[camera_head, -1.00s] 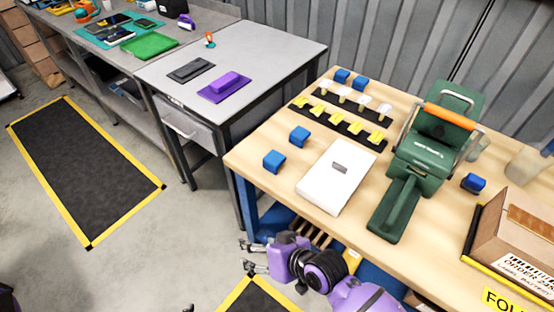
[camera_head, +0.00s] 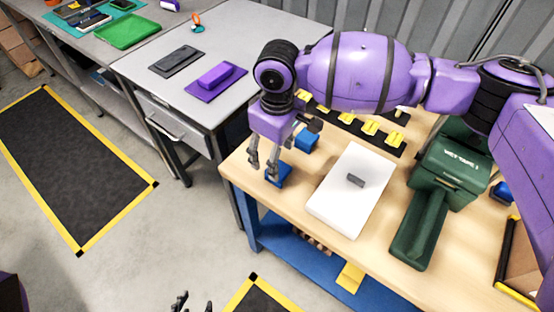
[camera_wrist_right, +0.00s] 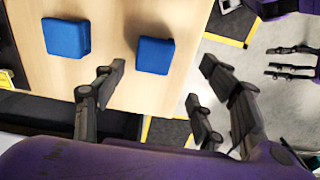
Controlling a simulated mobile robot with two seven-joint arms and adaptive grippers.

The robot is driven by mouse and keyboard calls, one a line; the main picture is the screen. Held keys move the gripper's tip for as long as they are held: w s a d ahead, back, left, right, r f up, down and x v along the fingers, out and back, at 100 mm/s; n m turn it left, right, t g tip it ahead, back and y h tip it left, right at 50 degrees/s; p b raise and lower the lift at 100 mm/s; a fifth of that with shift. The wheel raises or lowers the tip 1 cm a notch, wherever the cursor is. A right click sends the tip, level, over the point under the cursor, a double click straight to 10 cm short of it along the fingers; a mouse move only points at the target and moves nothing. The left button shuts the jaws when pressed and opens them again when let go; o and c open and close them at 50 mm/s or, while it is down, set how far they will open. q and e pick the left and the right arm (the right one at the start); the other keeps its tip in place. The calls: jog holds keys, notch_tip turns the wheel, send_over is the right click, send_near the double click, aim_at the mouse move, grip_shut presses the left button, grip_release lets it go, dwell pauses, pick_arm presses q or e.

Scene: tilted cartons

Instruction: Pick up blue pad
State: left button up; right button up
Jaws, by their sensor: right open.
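Several blue pads are in view, shaped like small blocks. One blue pad (camera_head: 278,174) is near the left edge of the wooden table, and another blue pad (camera_head: 306,140) is just behind it. My right gripper (camera_head: 265,172) is open, pointing down at the nearer pad and partly covering it. In the right wrist view that pad (camera_wrist_right: 154,55) appears between the spread fingertips (camera_wrist_right: 152,82), with no visible grip on it. The other pad (camera_wrist_right: 66,38) lies to the left. My left gripper (camera_head: 190,302) is open and empty at the bottom edge, away from the table.
A white box (camera_head: 345,205) and a green machine (camera_head: 428,215) stand right of the pads. A black strip with yellow pieces (camera_head: 370,127) lies behind. A grey table (camera_head: 165,95) stands to the left with a purple block (camera_head: 215,75).

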aim_at(285, 169)
jog(key=shift+w+d+f, duration=0.15)
jog(key=shift+w+f, duration=0.7)
jog(key=shift+f, duration=0.1)
jog(key=shift+s+f, duration=0.35)
jog(key=shift+f, duration=0.25)
jog(key=shift+s+f, duration=0.35)
jog(key=shift+f, duration=0.25)
jog(key=f, duration=0.2)
jog(key=shift+w+f, duration=0.3)
jog(key=shift+f, duration=0.3)
jog(key=shift+s, duration=0.1)
pick_arm(q)
jog(key=shift+w+d, duration=0.1)
jog(key=shift+w, duration=0.5)
pick_arm(e)
jog(key=c, duration=0.8)
